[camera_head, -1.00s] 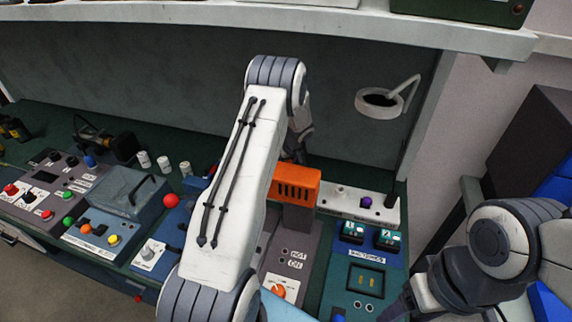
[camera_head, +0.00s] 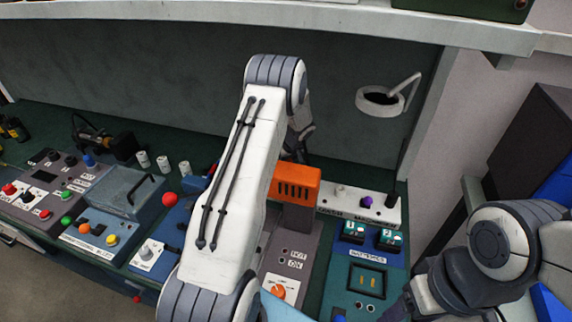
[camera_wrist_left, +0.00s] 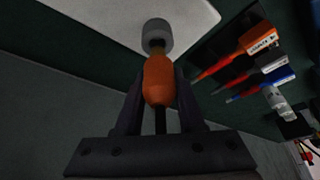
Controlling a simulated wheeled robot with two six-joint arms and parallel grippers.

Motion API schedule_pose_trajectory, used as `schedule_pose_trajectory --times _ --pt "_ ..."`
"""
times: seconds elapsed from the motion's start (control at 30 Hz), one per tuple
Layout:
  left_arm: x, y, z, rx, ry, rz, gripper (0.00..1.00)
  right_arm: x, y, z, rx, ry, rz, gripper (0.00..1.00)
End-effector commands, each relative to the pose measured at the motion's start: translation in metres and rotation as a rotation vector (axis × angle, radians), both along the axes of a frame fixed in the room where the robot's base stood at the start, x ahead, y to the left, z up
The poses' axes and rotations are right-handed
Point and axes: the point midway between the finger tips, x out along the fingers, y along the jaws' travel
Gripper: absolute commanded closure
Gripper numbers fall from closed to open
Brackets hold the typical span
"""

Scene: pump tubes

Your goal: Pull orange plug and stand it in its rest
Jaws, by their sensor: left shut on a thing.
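In the left wrist view my left gripper (camera_wrist_left: 158,92) is shut on an orange plug (camera_wrist_left: 158,76), one dark finger on each side. A dark cord runs back from the plug between the fingers. The plug's front end meets a grey round fitting (camera_wrist_left: 157,34) at the edge of a white panel (camera_wrist_left: 125,12); I cannot tell whether it is seated in it. In the head view the plug is hidden, and only a dark part of my left gripper (camera_head: 302,140) shows behind my arm. My right gripper (camera_head: 400,308) is dark and partly cut off at the lower edge.
An orange slotted box (camera_head: 297,184) stands beside a white strip (camera_head: 335,202) with a purple plug (camera_head: 366,202). A ring lamp (camera_head: 378,100) hangs at the back right. Several control boxes fill the left. Coloured probes (camera_wrist_left: 245,50) lie at right in the wrist view.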

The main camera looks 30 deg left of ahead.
Motion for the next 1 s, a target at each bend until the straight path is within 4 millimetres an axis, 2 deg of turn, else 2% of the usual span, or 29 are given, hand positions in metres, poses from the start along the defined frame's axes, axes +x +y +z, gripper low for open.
schedule_pose_trajectory --times 1.0 --pt "0.0000 0.0000 0.0002 0.000 0.000 0.000 1.00 0.0000 -0.0001 -0.0089 0.000 0.000 0.000 0.31"
